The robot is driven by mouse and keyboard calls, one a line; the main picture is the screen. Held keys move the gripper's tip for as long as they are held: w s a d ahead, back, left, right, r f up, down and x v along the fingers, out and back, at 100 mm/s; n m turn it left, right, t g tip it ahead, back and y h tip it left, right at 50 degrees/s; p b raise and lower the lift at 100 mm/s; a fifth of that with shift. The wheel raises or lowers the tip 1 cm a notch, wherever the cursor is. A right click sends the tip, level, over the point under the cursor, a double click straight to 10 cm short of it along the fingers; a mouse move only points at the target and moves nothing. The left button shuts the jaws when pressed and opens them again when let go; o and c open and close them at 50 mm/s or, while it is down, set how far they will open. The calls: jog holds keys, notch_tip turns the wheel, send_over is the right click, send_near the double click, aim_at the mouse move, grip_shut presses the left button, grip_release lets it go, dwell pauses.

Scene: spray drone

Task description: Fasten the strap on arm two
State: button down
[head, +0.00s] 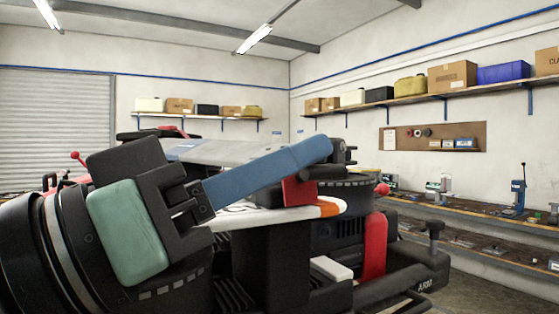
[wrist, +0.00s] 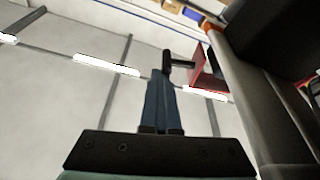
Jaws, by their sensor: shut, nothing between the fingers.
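My gripper (head: 322,150) reaches from the left with its blue fingers together and nothing seen between them. It also shows in the wrist view (wrist: 163,75), pointing away from the camera. In the head view the fingers pass in front of a spray drone. A red block (head: 299,193) shows just below the fingers; the wrist view shows a red part (wrist: 204,72) right of the fingertips. A black T-shaped piece (wrist: 178,64) appears at the tips; contact is unclear. A red upright strip (head: 375,246) stands at right on the drone's black body. I cannot tell which part is arm two's strap.
A black bracket marked "ARM" (head: 425,284) juts out at lower right. A grey tube (wrist: 240,100) runs close along the right of the wrist view. Workbenches with tools (head: 480,217) line the right wall, shelves of boxes (head: 420,92) above.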

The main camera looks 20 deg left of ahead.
jog(key=f, duration=0.1)
jog(key=m+b, duration=0.1)
jog(key=f, duration=0.1)
jog(key=shift+s+d+f+m+h, duration=0.2)
jog(key=shift+d+f+m+h, duration=0.05)
jog(key=shift+f+m+h, duration=0.15)
jog(key=shift+s+d+f+b, duration=0.1)
jog(key=shift+d+f+b, duration=0.15)
jog(key=shift+f+b, duration=0.7)
jog(key=shift+r, duration=0.1)
